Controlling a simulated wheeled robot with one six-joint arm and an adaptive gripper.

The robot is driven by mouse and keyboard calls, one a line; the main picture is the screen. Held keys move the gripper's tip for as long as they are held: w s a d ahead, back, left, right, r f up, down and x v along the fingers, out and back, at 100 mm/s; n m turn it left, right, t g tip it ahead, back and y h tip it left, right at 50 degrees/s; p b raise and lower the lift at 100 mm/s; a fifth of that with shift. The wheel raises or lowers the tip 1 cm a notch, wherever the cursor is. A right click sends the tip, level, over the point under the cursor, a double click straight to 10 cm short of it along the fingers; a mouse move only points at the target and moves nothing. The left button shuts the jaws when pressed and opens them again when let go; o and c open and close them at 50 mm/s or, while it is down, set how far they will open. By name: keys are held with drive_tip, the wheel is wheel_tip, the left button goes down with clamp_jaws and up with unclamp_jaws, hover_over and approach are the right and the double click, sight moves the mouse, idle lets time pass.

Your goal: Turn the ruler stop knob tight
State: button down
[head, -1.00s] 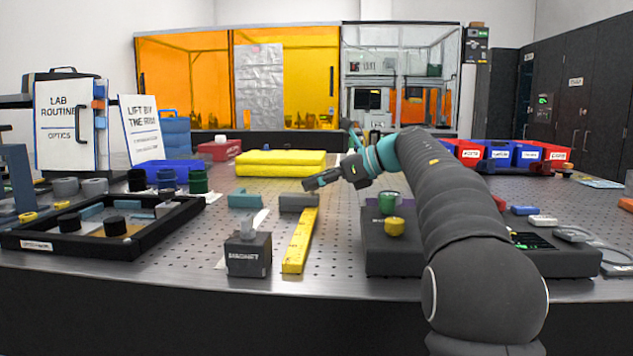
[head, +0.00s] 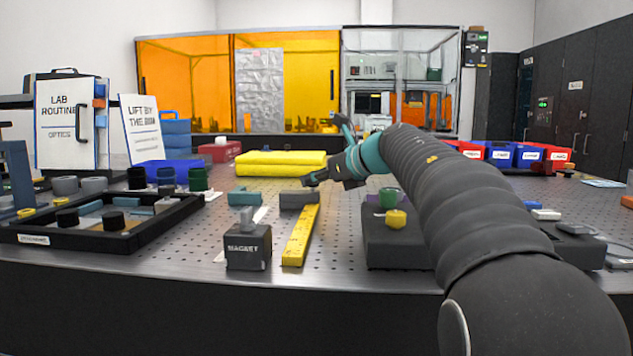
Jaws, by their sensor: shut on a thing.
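A yellow ruler (head: 301,236) lies lengthwise on the perforated metal table. A grey stop block (head: 297,200) sits across its far end. My gripper (head: 311,181) comes in from the right, tilted, with its fingertips just above the right part of this block. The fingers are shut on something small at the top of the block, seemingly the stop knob. The knob itself is hidden by the fingers, so how tight it sits cannot be told.
A dark block marked MAGNET (head: 248,251) stands left of the ruler, and a teal block (head: 243,198) behind it. A dark box (head: 391,251) with a yellow knob (head: 396,219) is to the right. A yellow folded pad (head: 280,163) lies behind.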

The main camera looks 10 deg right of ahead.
drive_tip(key=shift+s+a+r+m+t+h+p, duration=0.1)
drive_tip(key=shift+m+t+h+p, duration=0.2)
drive_tip(key=shift+m+h, duration=0.2)
drive_tip(key=shift+s+a+r+m+t+h+p, duration=0.1)
drive_tip(key=shift+m+t+h+p, duration=0.1)
drive_tip(key=shift+m+h+p, duration=0.25)
drive_tip(key=shift+w+f+m+t+h+p, duration=0.15)
drive_tip(key=shift+m+t+h+p, duration=0.45)
drive_tip(key=shift+m+h, duration=0.65)
drive_tip(key=shift+h, duration=0.4)
drive_tip(key=c, duration=0.9)
unclamp_jaws()
drive_tip(key=v, duration=1.2)
